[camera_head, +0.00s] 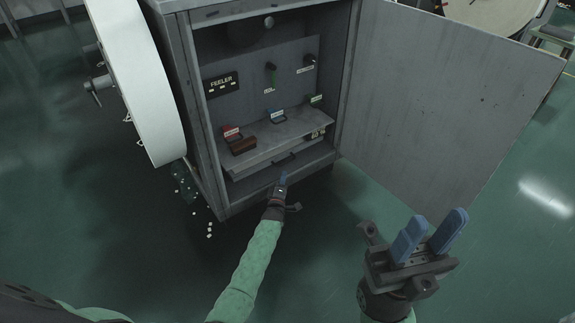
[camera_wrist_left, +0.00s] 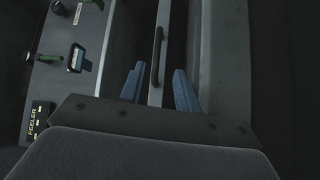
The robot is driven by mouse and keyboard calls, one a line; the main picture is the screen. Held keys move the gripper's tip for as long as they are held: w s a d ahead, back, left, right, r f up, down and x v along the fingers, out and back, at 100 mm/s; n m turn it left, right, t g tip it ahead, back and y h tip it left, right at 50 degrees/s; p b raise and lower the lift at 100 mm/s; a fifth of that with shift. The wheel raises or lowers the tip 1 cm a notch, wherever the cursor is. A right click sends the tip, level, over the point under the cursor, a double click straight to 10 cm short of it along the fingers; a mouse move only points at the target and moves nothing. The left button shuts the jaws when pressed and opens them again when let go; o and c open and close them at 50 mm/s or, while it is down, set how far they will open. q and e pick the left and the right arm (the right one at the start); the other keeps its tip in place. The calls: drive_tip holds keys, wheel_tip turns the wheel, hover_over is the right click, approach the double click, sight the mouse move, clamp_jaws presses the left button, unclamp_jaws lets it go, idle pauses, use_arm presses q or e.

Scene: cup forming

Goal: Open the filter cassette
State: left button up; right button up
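The open grey cabinet (camera_head: 270,75) holds a shallow drawer-like front (camera_head: 250,167) below its shelf, with a dark bar handle (camera_head: 286,160). This looks like the filter cassette, though no label on it is readable. My left gripper (camera_head: 283,177) is just in front of the handle. In the left wrist view the handle (camera_wrist_left: 156,57) appears between the two blue fingers (camera_wrist_left: 159,88), which are apart; whether they reach around it I cannot tell. My right gripper (camera_head: 431,234) is open and empty at the lower right, away from the cabinet.
A "FEELER" panel (camera_head: 222,84) is on the back wall. The cabinet door (camera_head: 445,95) stands open at right. A white wheel (camera_head: 140,80) is at left; small white pieces (camera_head: 210,229) lie on the floor.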

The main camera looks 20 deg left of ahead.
use_arm(q)
drive_tip(key=shift+n, duration=0.5)
drive_tip(key=shift+w+a+r+b, duration=0.2)
drive_tip(key=shift+w+b, duration=0.2)
drive_tip(key=shift+w, duration=0.85)
drive_tip(key=shift+w+a+r+b, duration=0.2)
drive_tip(key=shift+w+b, duration=0.2)
drive_tip(key=shift+w, duration=0.9)
drive_tip(key=shift+w+a+r+b, duration=0.15)
drive_tip(key=shift+w+b, duration=0.25)
drive_tip(key=shift+w, duration=0.85)
drive_tip(key=shift+c, duration=0.2)
clamp_jaws()
